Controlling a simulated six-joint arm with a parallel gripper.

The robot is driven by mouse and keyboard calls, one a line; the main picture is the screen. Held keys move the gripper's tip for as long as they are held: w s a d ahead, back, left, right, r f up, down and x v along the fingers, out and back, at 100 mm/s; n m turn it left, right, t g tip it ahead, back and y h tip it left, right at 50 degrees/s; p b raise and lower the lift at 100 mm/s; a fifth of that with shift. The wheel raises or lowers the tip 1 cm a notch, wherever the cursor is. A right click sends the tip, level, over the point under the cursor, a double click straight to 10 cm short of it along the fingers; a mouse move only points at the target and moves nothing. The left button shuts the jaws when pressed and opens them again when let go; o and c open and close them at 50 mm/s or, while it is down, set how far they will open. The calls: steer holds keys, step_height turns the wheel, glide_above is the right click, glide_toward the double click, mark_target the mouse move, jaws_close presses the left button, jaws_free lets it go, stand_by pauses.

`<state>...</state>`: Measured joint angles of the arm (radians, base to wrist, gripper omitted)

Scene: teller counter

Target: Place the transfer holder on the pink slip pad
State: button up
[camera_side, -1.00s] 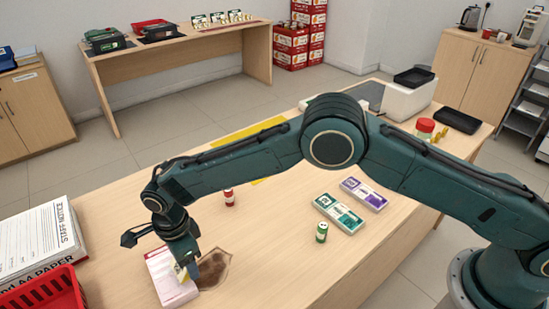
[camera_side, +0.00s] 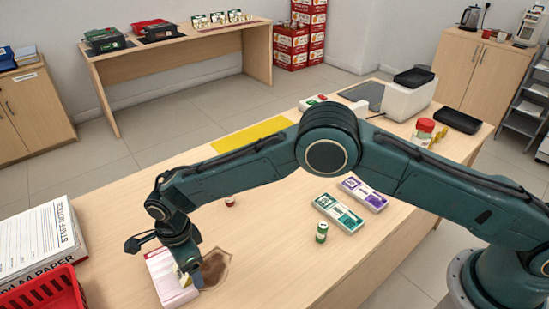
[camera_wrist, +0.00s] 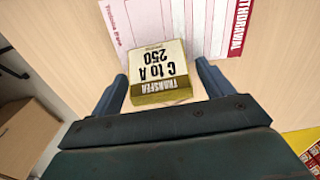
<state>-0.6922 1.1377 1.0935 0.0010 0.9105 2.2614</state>
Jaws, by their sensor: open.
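The transfer holder (camera_wrist: 160,88) is a small gold block with a black and white label reading "TRANSFER C to A 250". In the wrist view it sits between the two fingers of my gripper (camera_wrist: 162,70), which is open with a gap on each side. The pink slip pad (camera_wrist: 205,22) shows beyond it, and the holder overlaps its near edge in the picture. In the side view my gripper (camera_side: 190,277) is low at the right edge of the pad (camera_side: 165,273), with a yellow bit of the holder (camera_side: 183,277) there. Contact under the holder is hidden.
A brown patch (camera_side: 215,268) lies right of the pad. A red basket (camera_side: 45,295) and paper stack (camera_side: 40,240) stand left. A red can (camera_side: 230,202) is behind my arm. A green can (camera_side: 321,232) and boxed sets (camera_side: 338,213) are right.

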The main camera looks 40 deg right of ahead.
steer(key=shift+r, duration=0.15)
step_height(320, 180, up, 12)
stand_by(0.7)
stand_by(0.5)
steer(key=s+d+r+n+t+y, duration=0.1)
steer(key=s+d+r+n, duration=0.25)
steer(key=d+r, duration=0.75)
steer(key=s+d+r+n+t, duration=0.15)
steer(key=d+r+n, duration=0.35)
steer(key=d+r, duration=0.6)
steer(key=s+d+r+n+t, duration=0.2)
steer(key=s+d+n, duration=0.3)
steer(key=s+d, duration=0.65)
steer(key=s+d+f+n, duration=0.2)
steer(key=s, duration=0.4)
steer(key=s+d+f+n+t+h, duration=0.1)
steer(key=s+d+n, duration=0.1)
steer(key=s, duration=0.4)
steer(key=shift+s+d+f, duration=0.35)
steer(key=shift+d, duration=0.35)
